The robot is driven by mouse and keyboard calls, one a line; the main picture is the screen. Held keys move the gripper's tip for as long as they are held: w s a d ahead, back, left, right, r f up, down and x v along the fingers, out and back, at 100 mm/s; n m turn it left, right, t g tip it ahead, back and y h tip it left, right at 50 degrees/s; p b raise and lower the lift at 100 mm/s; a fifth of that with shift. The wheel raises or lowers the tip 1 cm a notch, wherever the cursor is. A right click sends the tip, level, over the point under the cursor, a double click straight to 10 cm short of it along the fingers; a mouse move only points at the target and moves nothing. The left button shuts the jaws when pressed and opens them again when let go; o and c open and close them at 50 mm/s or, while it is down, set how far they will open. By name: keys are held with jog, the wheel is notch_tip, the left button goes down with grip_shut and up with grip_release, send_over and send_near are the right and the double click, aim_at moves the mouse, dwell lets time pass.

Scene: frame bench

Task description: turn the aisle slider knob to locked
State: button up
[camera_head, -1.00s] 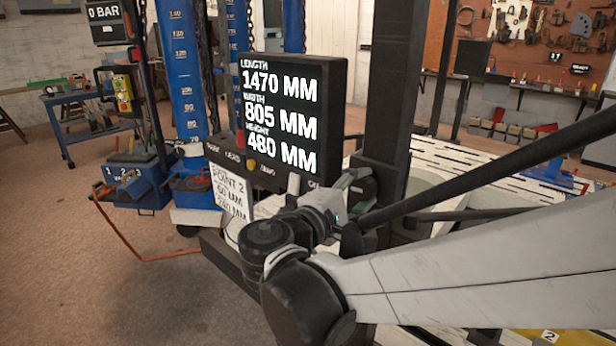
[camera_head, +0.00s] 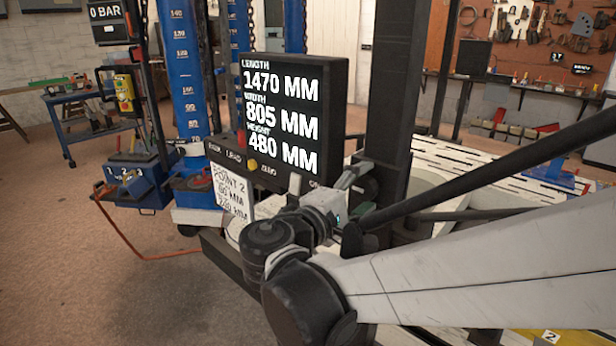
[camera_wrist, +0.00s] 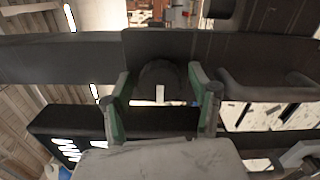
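A dark round knob (camera_wrist: 160,82) with a short white mark sits on a dark beam in the wrist view. The mark stands upright in that picture. My gripper (camera_wrist: 160,76) has its two green-sided fingers on either side of the knob, spread apart. A small gap seems to show at the left finger; contact on the right cannot be told. In the head view my gripper (camera_head: 352,180) is at the dark upright post (camera_head: 388,110), just right of the display box. The knob is mostly hidden there, and no locked label is readable.
The black display (camera_head: 282,115) with white readings stands close left of my gripper, with small buttons below it. A white card (camera_head: 230,190) hangs under it. Blue posts (camera_head: 180,70) stand further left. A pale slotted bench surface (camera_head: 450,155) lies behind the post.

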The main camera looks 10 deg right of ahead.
jog(key=shift+a, duration=0.1)
jog(key=v, duration=1.2)
dwell(0.4)
jog(key=s+d+f+m+g+y+p, duration=0.1)
jog(key=s+d+f+m+g+y, duration=0.3)
jog(key=d+f+y, duration=0.55)
jog(key=shift+s+f+m+y+p, duration=0.2)
jog(key=shift+s+m+y, duration=0.4)
jog(key=shift+m+y, duration=0.3)
jog(key=shift+s+f+m+y+p, duration=0.1)
jog(key=shift+s+m+y+p, duration=0.1)
jog(key=shift+s+m+y, duration=0.6)
jog(key=shift+s+f+m+y+p, duration=0.2)
jog(key=shift+s+m+y, duration=0.35)
jog(key=shift+m, duration=0.55)
jog(key=shift+w, duration=0.15)
